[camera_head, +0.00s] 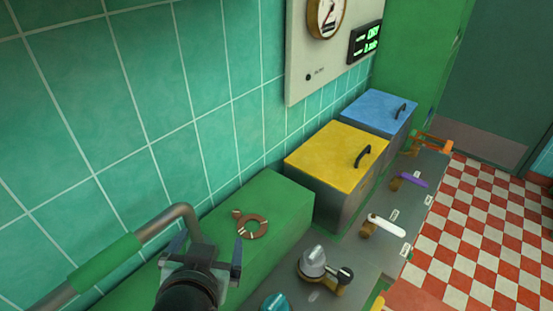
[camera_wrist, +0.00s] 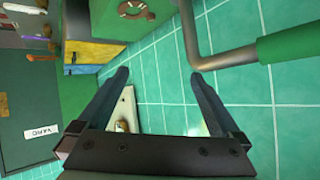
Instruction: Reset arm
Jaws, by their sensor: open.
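My gripper (camera_head: 203,254) is at the lower left of the head view, above the green ledge (camera_head: 280,193) along the tiled wall. In the wrist view my gripper (camera_wrist: 160,80) shows two dark fingers spread apart with nothing between them. Beyond the fingers are teal tiles and part of the pale wall panel (camera_wrist: 124,112). A grey pipe with a green sleeve (camera_head: 105,262) runs close beside my gripper on its left; it also shows at the upper right of the wrist view (camera_wrist: 285,46).
A brown ring-shaped piece (camera_head: 252,226) lies on the green ledge. A yellow-lidded box (camera_head: 335,155) and a blue-lidded box (camera_head: 378,110) stand further back. The grey counter holds a metal knob (camera_head: 313,262), a white-handled lever (camera_head: 386,225) and a purple-handled lever (camera_head: 412,180). Checkered floor (camera_head: 475,235) lies right.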

